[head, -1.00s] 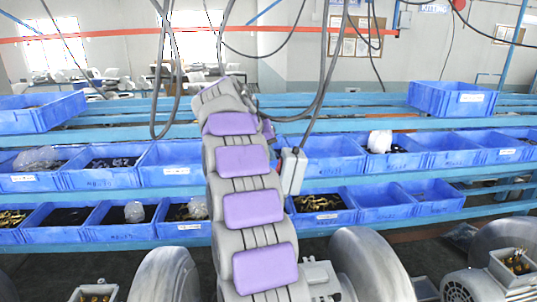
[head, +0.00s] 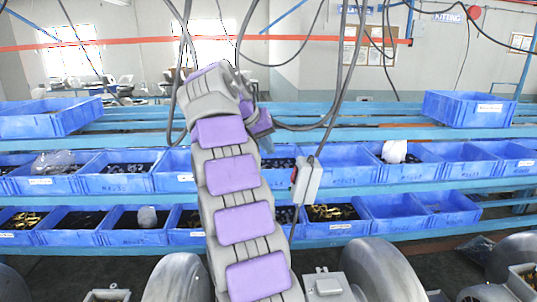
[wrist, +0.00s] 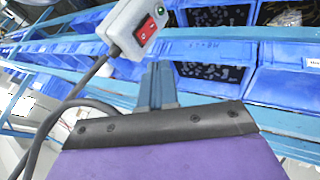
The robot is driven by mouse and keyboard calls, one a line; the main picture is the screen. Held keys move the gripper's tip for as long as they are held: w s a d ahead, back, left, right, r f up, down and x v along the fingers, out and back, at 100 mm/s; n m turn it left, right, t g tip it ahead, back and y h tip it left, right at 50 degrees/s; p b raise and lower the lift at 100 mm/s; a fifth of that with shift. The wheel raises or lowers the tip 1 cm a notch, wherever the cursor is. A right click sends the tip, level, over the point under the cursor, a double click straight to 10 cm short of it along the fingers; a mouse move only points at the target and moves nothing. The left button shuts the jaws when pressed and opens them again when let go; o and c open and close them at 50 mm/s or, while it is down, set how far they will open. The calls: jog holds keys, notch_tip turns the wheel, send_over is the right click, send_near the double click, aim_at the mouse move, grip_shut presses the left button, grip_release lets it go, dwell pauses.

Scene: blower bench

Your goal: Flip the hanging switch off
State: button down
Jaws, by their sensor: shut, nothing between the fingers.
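The hanging switch (head: 306,180) is a light grey box on a dark cable, to the right of my arm in the head view. A bit of red shows on its left side. In the wrist view the switch box (wrist: 133,27) is near the top, tilted, with a red rocker (wrist: 146,31) and a green round part beside it. My gripper (wrist: 157,68) is shut and empty, its fingertips just below the box; I cannot tell whether they touch it.
Blue bins (head: 354,167) stand in rows on blue shelves behind the switch. Grey rounded blower housings (head: 372,270) stand in front. Several dark cables (head: 340,75) hang around my arm, and one runs from the switch box in the wrist view (wrist: 75,90).

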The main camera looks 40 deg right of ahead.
jog(key=p+v, duration=0.1)
jog(key=v, duration=0.1)
jog(key=p+v, duration=0.1)
jog(key=v, duration=0.1)
jog(key=shift+w+d+r, duration=0.1)
jog(key=shift+d+r, duration=0.15)
